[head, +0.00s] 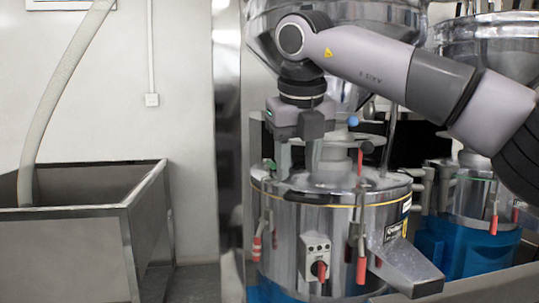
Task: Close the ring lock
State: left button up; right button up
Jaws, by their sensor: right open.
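The bean grinder (290,229) is a shiny steel drum with a domed lid and a yellow line around its upper rim. Red-handled levers hang at its side, one at the front (361,268) and one at the left (257,247). Another red handle (360,161) stands upright on the lid. I cannot tell for sure which part is the ring lock. My right gripper (299,162) points down over the left part of the lid, open. Its fingertips are close to the lid fittings, and contact is unclear. My left gripper is out of view.
A steel hopper (405,15) hangs above, partly behind my right arm. A chute (405,267) juts out at the front right. A second similar machine (472,200) with a blue base stands at right. An open steel bin (75,245) with a hose (58,85) is at left.

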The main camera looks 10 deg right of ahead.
aim_at(268, 163)
jog(key=i, duration=0.95)
